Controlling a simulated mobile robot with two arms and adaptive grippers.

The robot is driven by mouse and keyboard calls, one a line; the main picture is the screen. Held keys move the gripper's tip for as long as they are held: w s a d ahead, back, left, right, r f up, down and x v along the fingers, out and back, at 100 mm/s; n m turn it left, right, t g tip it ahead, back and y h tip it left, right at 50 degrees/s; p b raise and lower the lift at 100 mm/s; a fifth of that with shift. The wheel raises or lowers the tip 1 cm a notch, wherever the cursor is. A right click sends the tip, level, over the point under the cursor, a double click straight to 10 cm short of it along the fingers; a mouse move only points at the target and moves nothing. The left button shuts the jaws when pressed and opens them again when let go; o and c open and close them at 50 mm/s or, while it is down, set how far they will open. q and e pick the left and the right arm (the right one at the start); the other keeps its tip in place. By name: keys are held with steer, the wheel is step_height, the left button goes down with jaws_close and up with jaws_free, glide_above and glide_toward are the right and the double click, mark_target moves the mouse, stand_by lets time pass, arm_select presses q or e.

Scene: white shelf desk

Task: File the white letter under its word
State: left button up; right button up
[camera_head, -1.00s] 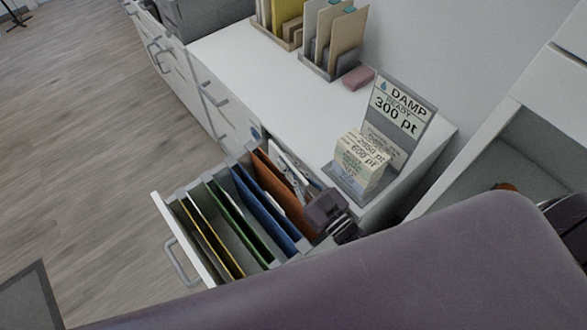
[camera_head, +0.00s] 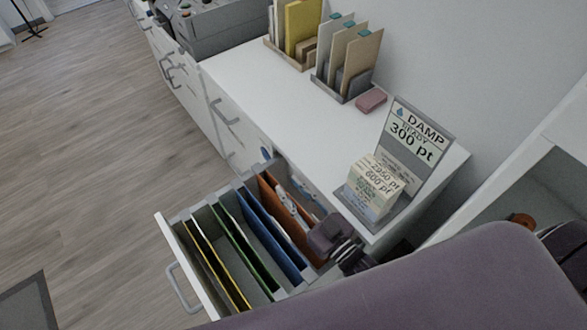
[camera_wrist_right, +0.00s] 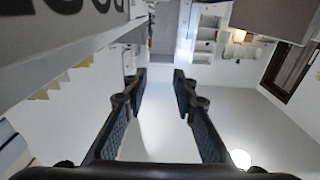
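An open drawer (camera_head: 172,232) at the lower middle of the head view holds upright yellow, green, blue (camera_head: 272,243) and orange (camera_head: 283,217) dividers. My right gripper (camera_head: 285,203) reaches down at the drawer's right end, by the orange divider. In the right wrist view my right gripper (camera_wrist_right: 161,75) has its two fingers apart, with nothing between them. I cannot pick out a white letter for certain; pale surfaces near the right gripper are too small to tell. Words on the dividers cannot be read. My left gripper is not in view.
A sign (camera_head: 418,135) reading "DAMP READY 300 pt" stands on the white desk top (camera_head: 290,110) behind a stack of printed cards (camera_head: 375,183). A pink block (camera_head: 371,101) and file holders (camera_head: 345,65) stand farther back. The middle of the desk is clear.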

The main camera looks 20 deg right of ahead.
step_height(320, 180, up, 11)
steer(key=d+t, duration=0.1)
steer(key=shift+s, duration=0.35)
steer(key=shift+p, duration=0.3)
steer(key=shift+f, duration=0.1)
